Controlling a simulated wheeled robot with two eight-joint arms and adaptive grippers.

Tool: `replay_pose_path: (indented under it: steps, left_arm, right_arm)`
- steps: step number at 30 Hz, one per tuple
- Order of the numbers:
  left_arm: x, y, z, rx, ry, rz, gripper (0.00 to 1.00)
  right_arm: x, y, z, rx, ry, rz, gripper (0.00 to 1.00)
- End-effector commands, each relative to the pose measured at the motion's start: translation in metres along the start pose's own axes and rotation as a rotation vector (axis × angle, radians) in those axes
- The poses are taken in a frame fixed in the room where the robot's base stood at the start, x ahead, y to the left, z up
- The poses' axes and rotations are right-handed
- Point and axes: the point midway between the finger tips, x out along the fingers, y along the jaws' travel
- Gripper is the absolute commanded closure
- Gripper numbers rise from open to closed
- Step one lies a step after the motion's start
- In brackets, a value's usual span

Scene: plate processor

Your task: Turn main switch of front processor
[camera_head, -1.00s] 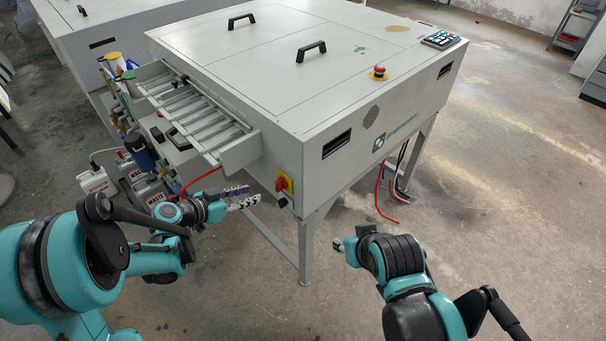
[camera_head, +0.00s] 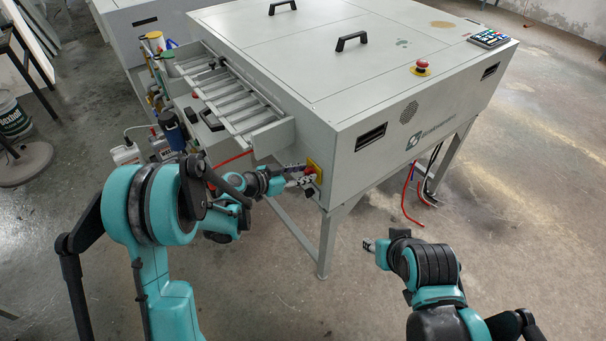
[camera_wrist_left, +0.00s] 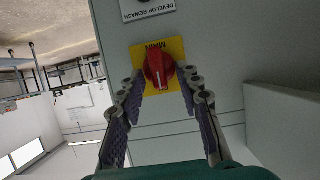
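The front processor (camera_head: 330,95) is a large pale grey box on legs. Its main switch, a red knob on a yellow plate marked MAIN, shows in the left wrist view (camera_wrist_left: 159,69). In the head view only part of the yellow plate (camera_head: 315,168) shows; my left gripper largely hides the knob. My left gripper (camera_wrist_left: 164,92) is open, with a finger on each side of the switch and the knob between the tips. I cannot tell whether they touch it. My right gripper (camera_head: 368,245) is empty-looking, low in front of the processor; its opening is unclear.
A black knob sits near a DEVELOP REWASH label (camera_wrist_left: 148,8) beside the switch. A red emergency button (camera_head: 421,67) and a keypad (camera_head: 489,38) are on the processor's top. A rack of rollers (camera_head: 235,100) juts out at left. Bottles and pumps crowd below it.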

Motion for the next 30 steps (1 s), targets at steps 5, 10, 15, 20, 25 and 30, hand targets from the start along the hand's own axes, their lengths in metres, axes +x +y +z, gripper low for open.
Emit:
replay_pose_path:
  steps: [5,10,15,20,25,30]
  left_arm:
    - [-0.0003,0.0001,-0.0002,0.000,0.000,0.000,0.87]
    - [-0.0002,0.0002,-0.0001,0.000,0.000,0.000,1.00]
    - [-0.0001,0.0001,0.0000,-0.003,0.000,0.002,1.00]
    - [0.0001,-0.0003,0.0005,-0.033,-0.001,0.015,1.00]
    - [0.0006,-0.0020,0.0008,-0.110,0.000,0.048,1.00]
    - [0.0010,-0.0050,0.0021,-0.233,-0.001,0.098,1.00]
  right_arm:
    - [-0.0002,0.0000,-0.0002,0.000,0.000,0.000,0.60]
    - [-0.0002,0.0000,-0.0001,0.000,0.000,0.000,0.60]
    - [0.0001,0.0000,0.0000,0.000,0.000,0.000,0.60]
    - [0.0012,0.0000,0.0008,0.000,0.000,0.000,0.60]
    - [0.0039,0.0000,0.0028,0.000,0.000,0.000,0.60]
    - [0.0081,0.0000,0.0058,0.000,0.000,0.000,0.60]
